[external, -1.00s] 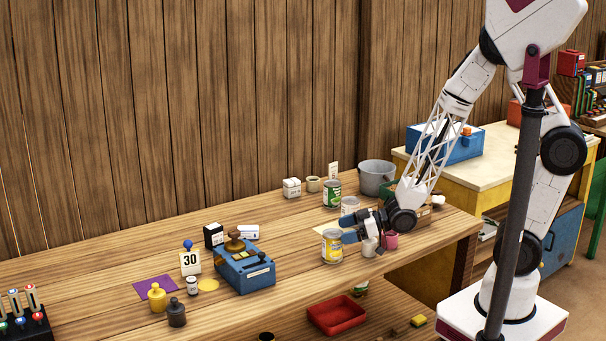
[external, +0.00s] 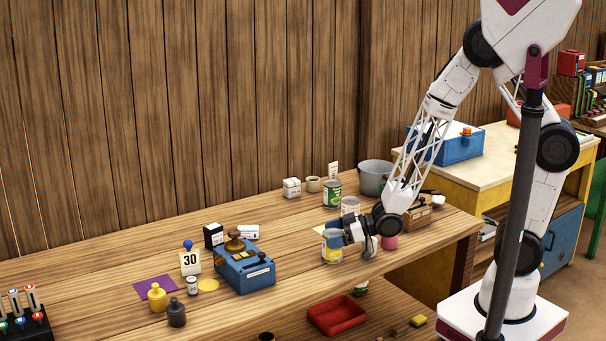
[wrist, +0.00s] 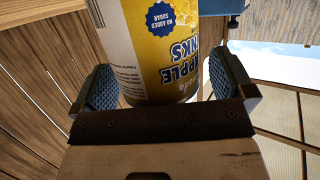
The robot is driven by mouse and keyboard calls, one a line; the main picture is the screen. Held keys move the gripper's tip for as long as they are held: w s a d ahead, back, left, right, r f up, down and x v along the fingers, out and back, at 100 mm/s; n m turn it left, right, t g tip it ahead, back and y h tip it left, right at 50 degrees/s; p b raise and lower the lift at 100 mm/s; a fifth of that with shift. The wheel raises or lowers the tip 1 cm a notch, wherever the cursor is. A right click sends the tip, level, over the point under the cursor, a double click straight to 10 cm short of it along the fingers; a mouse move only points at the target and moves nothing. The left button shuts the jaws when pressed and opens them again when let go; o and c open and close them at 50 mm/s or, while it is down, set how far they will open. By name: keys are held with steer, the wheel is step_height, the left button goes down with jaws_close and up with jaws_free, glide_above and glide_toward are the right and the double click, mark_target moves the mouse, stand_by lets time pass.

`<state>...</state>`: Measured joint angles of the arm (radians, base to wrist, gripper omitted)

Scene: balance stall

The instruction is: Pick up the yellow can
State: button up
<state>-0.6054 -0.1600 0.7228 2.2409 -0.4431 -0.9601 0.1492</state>
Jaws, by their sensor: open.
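The yellow can (external: 331,248) stands upright on the wooden workbench, near its front right part. It has a yellow label and a silver top. My gripper (external: 349,239) is at the can, low over the bench. In the wrist view the can (wrist: 165,45) fills the space between the two blue ridged finger pads of my gripper (wrist: 163,88). The gripper is open, with one pad on each side of the can. A small gap shows beside the right pad; I cannot tell whether the left pad touches the can.
A pale can (external: 350,206) and a green can (external: 332,194) stand behind the yellow can. A pink cup (external: 390,241) is close to the right of my gripper. A blue scale-like box (external: 245,270) stands to the left. A grey bucket (external: 374,178) is behind.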

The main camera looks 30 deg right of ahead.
steer(key=c, duration=1.2)
steer(key=shift+r, duration=0.1)
steer(key=shift+r, duration=4.95)
